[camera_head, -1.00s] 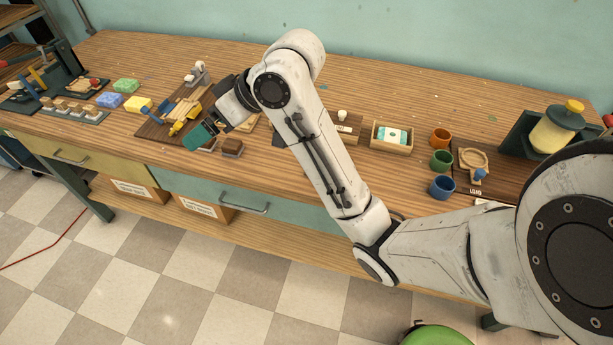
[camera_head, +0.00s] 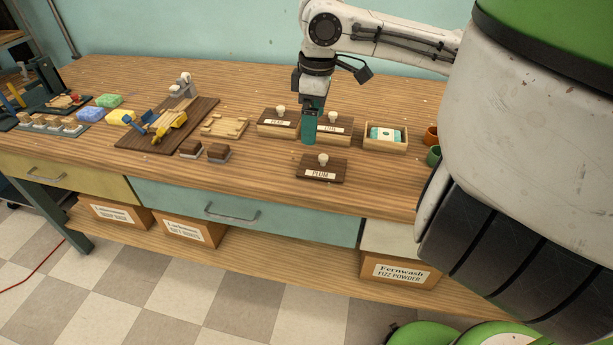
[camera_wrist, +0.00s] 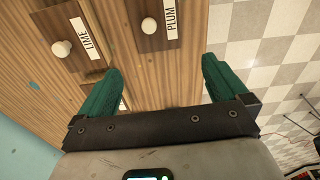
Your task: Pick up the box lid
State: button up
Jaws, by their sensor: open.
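Three dark wooden lids with white knobs lie on the bench. The PLUM lid (camera_head: 333,174) is nearest the front edge; the LIME lid (camera_head: 341,131) and another labelled lid (camera_head: 268,128) lie behind it. My gripper (camera_head: 309,138) points down with teal fingers, overlapping the left end of the LIME lid in the head view. It is open and empty. In the wrist view my gripper (camera_wrist: 160,82) has its fingers apart, with the PLUM lid (camera_wrist: 150,40) ahead of the gap and the LIME lid (camera_wrist: 55,40) to the left. I cannot tell the finger height.
An open wooden box (camera_head: 386,147) holding a teal-and-white block stands right of the lids. Two brown blocks (camera_head: 218,153), a pale wooden frame (camera_head: 226,128) and a dark board (camera_head: 190,105) with a yellow-and-blue tool lie left. Orange and green cups (camera_head: 433,155) are partly hidden by my body.

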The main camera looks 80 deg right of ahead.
aim_at(323, 158)
jog(key=shift+g, duration=0.3)
jog(key=f, duration=0.3)
jog(key=s+f+b, duration=0.1)
jog(key=f, duration=0.3)
jog(key=s+f+b, duration=0.1)
jog(key=f, duration=0.3)
jog(key=shift+s+d+f, duration=0.15)
jog(key=shift+d+f, duration=0.05)
jog(key=shift+f, duration=0.05)
jog(key=c, duration=0.8)
